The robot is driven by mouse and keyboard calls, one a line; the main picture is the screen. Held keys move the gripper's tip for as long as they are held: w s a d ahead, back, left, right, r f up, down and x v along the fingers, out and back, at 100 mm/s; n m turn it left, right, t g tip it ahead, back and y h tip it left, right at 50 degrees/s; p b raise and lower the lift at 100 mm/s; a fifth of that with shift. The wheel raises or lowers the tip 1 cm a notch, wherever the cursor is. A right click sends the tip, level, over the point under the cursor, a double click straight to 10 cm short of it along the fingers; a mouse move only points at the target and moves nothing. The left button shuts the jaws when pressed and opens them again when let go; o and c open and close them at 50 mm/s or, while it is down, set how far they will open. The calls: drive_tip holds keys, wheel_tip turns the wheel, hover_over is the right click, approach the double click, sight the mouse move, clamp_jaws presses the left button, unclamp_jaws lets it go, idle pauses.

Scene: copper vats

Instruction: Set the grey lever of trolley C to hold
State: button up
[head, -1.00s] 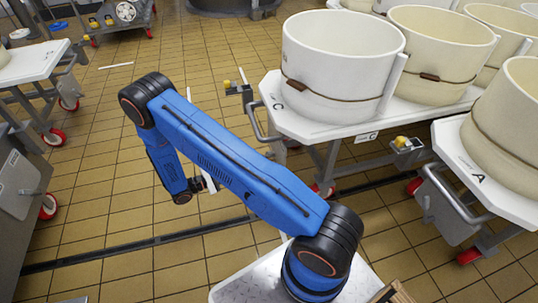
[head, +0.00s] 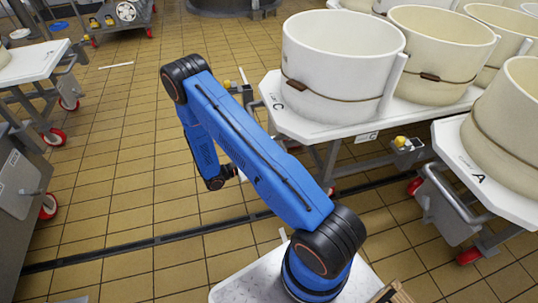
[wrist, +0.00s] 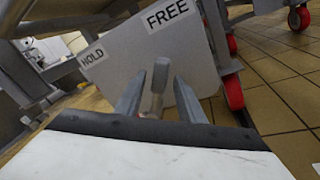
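Trolley C (head: 272,88) stands right of centre in the head view, with a white tub (head: 335,65) on it. In the wrist view a grey plate (wrist: 115,75) carries the label HOLD (wrist: 92,57) at left and FREE (wrist: 167,15) at the top. The grey lever (wrist: 159,78) stands in front of the plate and points up towards FREE. My gripper (wrist: 158,90) is open, with one finger on each side of the lever; I cannot tell whether either touches it. In the head view my gripper (head: 232,172) is low, left of trolley C, and the lever is hidden.
Trolley A (head: 490,190) stands close at the right, with its own tub and a grey plate below. More tubs stand behind. A red wheel (wrist: 233,92) is right of the plate. Tiled floor (head: 110,190) at left is clear, crossed by a dark drain strip (head: 130,250).

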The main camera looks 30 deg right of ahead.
drive_tip(key=shift+d, duration=1.45)
clamp_jaws()
